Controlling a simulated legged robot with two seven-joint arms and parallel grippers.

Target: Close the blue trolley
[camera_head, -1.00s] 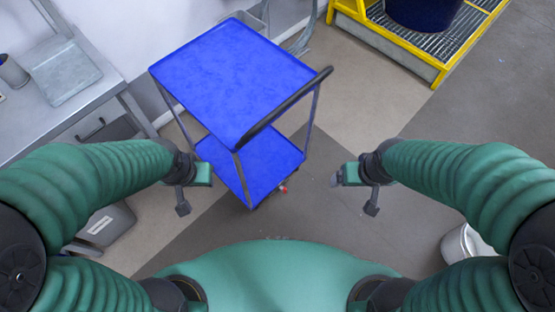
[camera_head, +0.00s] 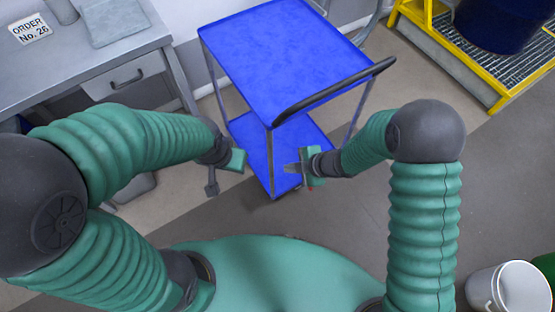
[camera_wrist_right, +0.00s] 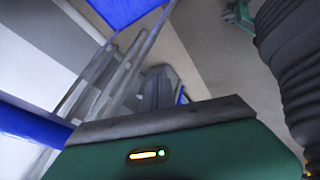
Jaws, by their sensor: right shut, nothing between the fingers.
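The blue trolley (camera_head: 275,55) stands upright in the middle of the head view, with an upper and a lower blue shelf, thin grey posts and a black handle bar (camera_head: 335,91) along its right side. My right gripper (camera_head: 294,168) is shut and empty, in front of the lower shelf in the picture and below the handle; whether it touches the trolley I cannot tell. The right wrist view shows the trolley's posts and blue edges (camera_wrist_right: 20,122) close by. My left gripper (camera_head: 212,183) is left of the trolley; its jaw state is unclear.
A grey desk (camera_head: 95,60) with a drawer and an order sign (camera_head: 30,29) stands at the left. A yellow-framed platform (camera_head: 497,100) with a dark drum (camera_head: 500,25) is at the upper right. A white bucket (camera_head: 510,288) stands at the lower right.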

